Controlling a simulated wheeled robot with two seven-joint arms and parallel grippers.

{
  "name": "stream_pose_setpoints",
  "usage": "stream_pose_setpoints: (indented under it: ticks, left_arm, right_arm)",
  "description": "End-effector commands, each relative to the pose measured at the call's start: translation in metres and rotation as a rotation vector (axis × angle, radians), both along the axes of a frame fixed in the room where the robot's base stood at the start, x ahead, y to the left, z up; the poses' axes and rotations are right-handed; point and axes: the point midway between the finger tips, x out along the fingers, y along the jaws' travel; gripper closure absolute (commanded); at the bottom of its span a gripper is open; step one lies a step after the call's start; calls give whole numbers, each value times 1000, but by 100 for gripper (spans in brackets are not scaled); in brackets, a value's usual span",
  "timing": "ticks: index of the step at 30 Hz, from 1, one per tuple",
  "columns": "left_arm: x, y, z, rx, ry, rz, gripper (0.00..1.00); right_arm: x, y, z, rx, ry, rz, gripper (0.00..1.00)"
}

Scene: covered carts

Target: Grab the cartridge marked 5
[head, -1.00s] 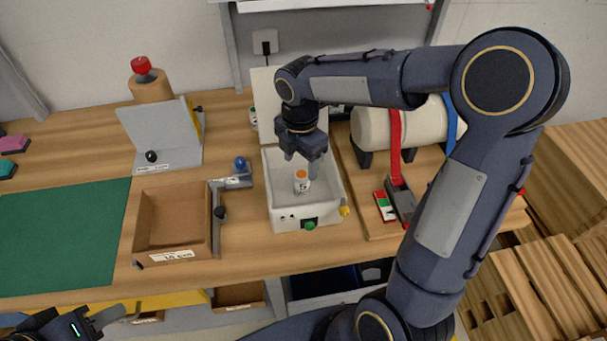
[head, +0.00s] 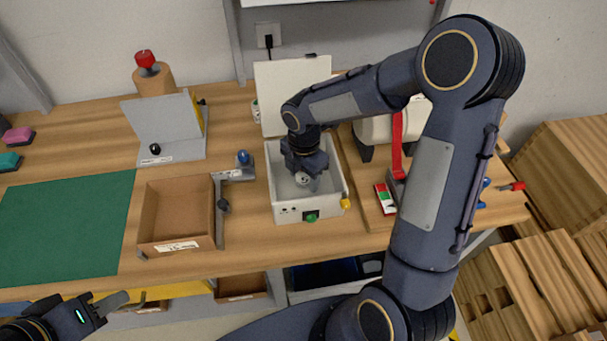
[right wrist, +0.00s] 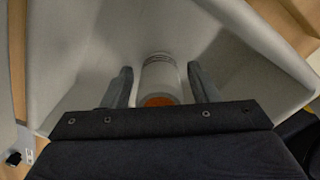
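A white cylindrical cartridge with an orange end (right wrist: 160,80) stands inside a white open-lidded box (head: 311,215). In the head view the cartridge (head: 302,178) is mostly covered by my right gripper, and its number cannot be read. My right gripper (right wrist: 159,68) reaches down into the box. Its two fingers are on either side of the cartridge, with a visible gap on each side. My left gripper (head: 118,303) is at the lower left, in front of the table and away from the box; its finger opening is unclear.
The box walls stand close around my right gripper, with the raised lid (head: 284,85) behind. A brown tray (head: 177,246) and a grey bracket (head: 220,215) lie to the left. A large pale cylinder with a red strap (head: 397,140) is to the right. The green mat (head: 65,225) is bare.

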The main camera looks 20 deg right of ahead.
Motion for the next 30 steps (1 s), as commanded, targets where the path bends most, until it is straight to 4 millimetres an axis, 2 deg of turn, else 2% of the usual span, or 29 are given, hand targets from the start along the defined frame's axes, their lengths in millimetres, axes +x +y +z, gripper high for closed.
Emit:
stream_pose_setpoints:
  ticks: [1, 9, 10, 17, 22, 27, 30]
  left_arm:
    - [0, 0, 0, 0, 0, 0, 64]
    - [0, 0, 0, 0, 0, 0, 64]
    - [0, 0, 0, 0, 0, 0, 64]
    - [0, 0, 0, 0, 0, 0, 64]
    - [0, 0, 0, 0, 0, 0, 64]
    - [0, 0, -1, 0, 0, 0, 64]
    - [0, 0, -6, 0, 0, 0, 64]
  right_arm:
    - [0, 0, 0, 0, 0, 0, 53]
    - [0, 0, 0, 0, 0, 0, 88]
    - [0, 0, 1, 0, -1, 0, 90]
    - [0, 0, 1, 0, -1, 0, 90]
    - [1, 0, 10, 0, -3, -1, 90]
    - [1, 0, 34, 0, -6, -1, 90]
    - [-16, 4, 51, 1, -8, 1, 90]
